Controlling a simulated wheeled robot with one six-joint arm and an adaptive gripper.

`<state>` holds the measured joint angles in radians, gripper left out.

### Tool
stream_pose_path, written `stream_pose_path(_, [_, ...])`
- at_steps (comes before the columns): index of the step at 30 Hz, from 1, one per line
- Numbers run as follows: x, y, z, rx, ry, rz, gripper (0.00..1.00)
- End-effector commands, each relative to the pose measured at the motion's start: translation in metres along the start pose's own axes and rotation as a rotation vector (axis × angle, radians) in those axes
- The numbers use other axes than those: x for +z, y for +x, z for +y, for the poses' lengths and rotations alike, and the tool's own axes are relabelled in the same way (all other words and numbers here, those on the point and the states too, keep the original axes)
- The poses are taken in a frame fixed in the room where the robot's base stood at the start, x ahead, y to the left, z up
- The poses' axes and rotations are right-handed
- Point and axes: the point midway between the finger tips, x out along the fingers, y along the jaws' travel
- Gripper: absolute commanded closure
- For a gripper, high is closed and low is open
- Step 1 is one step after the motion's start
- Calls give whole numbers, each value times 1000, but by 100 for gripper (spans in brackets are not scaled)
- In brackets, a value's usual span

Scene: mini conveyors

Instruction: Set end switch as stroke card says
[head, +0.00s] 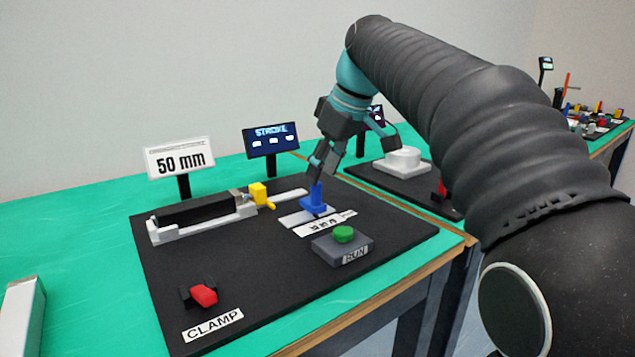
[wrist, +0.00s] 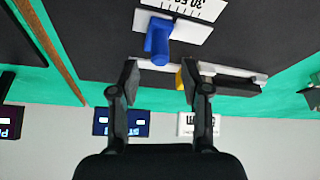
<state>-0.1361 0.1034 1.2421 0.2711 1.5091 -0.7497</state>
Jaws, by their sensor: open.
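The stroke card (head: 180,158) reads "50 mm" and stands behind the black board. The blue end switch (head: 314,203) sits upright on a white rail beside a printed scale (head: 326,223); the mark it lines up with is too small to tell. My gripper (head: 322,170) is just above the switch, pointing down at a tilt. In the wrist view my gripper (wrist: 159,82) is open and empty, and the blue switch (wrist: 159,38) shows ahead of the gap, apart from both fingers. A cylinder (head: 197,210) has a yellow piece (head: 258,194) at its rod end.
A dark STROKE display (head: 270,138) stands behind the board. A green RUN button (head: 343,234) on a grey box is in front of the scale. A red CLAMP lever (head: 203,295) is at the front left. A white round part (head: 403,157) stands on the neighbouring station.

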Motion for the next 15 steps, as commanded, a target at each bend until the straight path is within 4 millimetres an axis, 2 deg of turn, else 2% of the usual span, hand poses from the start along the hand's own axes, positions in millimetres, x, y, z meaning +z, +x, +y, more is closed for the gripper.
stream_pose_path(3, [0,-25,1,3,1,2,53])
stream_pose_path(7, [0,-49,1,3,0,1,53])
stream_pose_path(15, [0,-73,0,0,0,0,53])
